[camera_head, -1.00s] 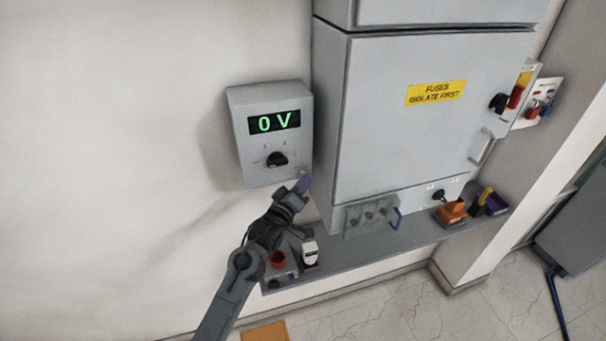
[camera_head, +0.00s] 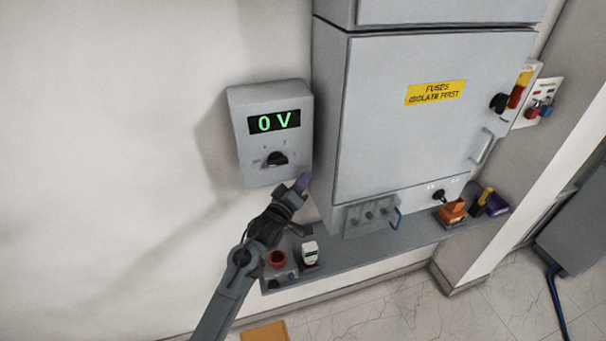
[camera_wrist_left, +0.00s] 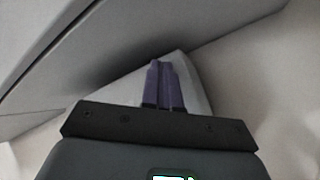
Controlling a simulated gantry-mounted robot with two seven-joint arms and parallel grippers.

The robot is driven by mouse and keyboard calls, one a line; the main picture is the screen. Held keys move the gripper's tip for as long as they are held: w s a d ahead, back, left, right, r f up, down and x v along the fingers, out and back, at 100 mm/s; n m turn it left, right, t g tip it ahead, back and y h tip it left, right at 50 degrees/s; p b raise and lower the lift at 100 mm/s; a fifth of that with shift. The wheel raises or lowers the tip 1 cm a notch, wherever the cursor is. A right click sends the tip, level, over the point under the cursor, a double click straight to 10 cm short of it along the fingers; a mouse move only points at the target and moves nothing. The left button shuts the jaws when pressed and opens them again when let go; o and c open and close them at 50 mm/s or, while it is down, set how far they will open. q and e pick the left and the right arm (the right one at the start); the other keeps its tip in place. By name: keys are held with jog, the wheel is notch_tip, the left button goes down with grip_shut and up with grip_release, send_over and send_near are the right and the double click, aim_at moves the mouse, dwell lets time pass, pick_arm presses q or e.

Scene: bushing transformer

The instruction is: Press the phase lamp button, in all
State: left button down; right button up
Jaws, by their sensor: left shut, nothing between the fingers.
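My left gripper (camera_head: 302,183) is shut and empty, its purple fingers together at the lower right corner of the grey meter box (camera_head: 240,140). In the left wrist view the closed fingertips (camera_wrist_left: 160,66) lie in front of a pale grey surface; I cannot tell whether they touch it. The box has a green display (camera_head: 274,122) reading "0 V" and a black knob (camera_head: 277,158) below it. I cannot make out the phase lamp button; the gripper covers part of the box's lower right corner. My right gripper is not in view.
A large grey cabinet (camera_head: 420,130) with a yellow fuse label stands close to the right of the box. The wall at left is bare.

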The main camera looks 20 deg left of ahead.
pick_arm(q)
jog(key=shift+s, duration=0.1)
jog(key=shift+s+d+p, duration=0.5)
jog(key=shift+s+p, duration=0.05)
jog(key=shift+p, duration=0.1)
jog(key=shift+d, duration=0.1)
jog(key=s+d+p, duration=0.1)
jog(key=s, duration=0.1)
jog(key=s+d+p, duration=0.1)
jog(key=d+p, duration=0.1)
jog(key=shift+s, duration=0.4)
dwell(0.8)
